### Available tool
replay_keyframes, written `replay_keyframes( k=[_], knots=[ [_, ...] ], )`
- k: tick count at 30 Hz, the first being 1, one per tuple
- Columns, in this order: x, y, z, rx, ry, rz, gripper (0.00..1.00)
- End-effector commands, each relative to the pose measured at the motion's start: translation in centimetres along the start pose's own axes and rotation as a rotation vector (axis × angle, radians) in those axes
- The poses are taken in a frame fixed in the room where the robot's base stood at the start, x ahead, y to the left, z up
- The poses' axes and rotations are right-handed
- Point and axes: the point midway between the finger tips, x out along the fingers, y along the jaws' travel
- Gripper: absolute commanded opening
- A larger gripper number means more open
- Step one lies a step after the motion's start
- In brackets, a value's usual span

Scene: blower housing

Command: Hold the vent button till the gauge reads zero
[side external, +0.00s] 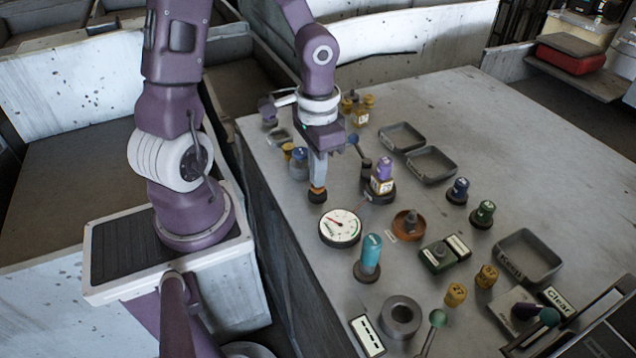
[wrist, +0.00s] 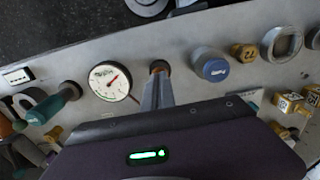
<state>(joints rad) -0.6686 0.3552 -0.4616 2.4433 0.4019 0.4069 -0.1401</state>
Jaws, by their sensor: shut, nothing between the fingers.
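The round white gauge (side external: 340,228) lies on the bench just in front of my gripper, with a red needle; it also shows in the wrist view (wrist: 110,81). Its needle leans up and left in the side view; its figures are too small to read. A dark round button with an orange band (side external: 317,195) stands beside the gauge; in the wrist view the button (wrist: 159,66) shows at my fingertips. My gripper (side external: 318,183) points down, shut and empty, with its tips at the button's top. I cannot tell how far the button is pressed.
A teal-handled part (side external: 370,256) stands close to the gauge. A blue-capped pot (side external: 299,163) is beside my gripper, and a purple-topped bottle (side external: 382,174) is to its right. Empty trays (side external: 402,137) lie farther back. The bench's left edge is close by.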

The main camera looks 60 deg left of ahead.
Motion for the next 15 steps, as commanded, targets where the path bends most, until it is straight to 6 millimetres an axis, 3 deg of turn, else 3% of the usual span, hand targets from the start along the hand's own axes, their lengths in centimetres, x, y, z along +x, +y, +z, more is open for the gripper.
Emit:
replay_keyframes(
  k=[9, 15],
  knots=[
    [-0.1, 0.0, 0.0, 0.000, 0.001, 0.000, 0.00],
    [-2.4, -0.1, -0.1, -0.004, 0.004, -0.003, 0.00]
  ],
)
